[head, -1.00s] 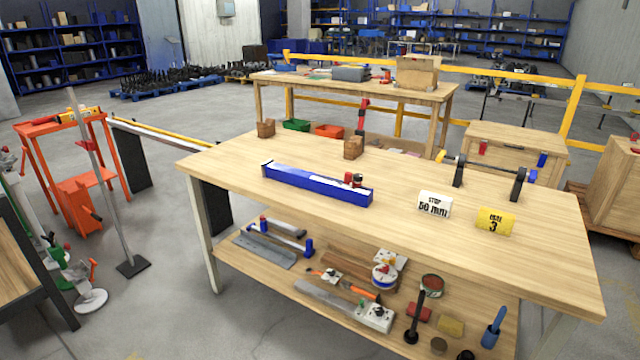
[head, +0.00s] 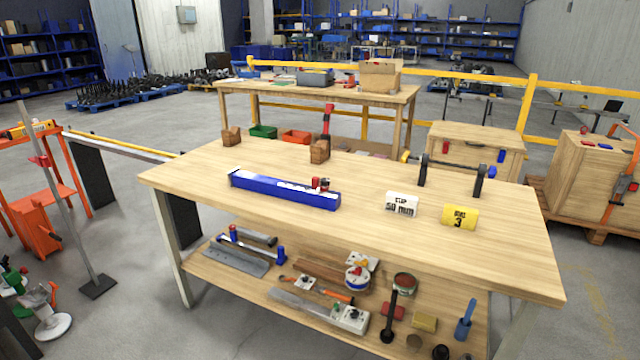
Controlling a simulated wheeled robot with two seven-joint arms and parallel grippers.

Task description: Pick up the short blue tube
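Neither of my grippers shows in the head view. Several blue things show, and I cannot tell for sure which is the short blue tube. A small upright blue piece (head: 501,156) is at the front of the wooden cabinet.
An orange stand (head: 30,215) is at the left.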

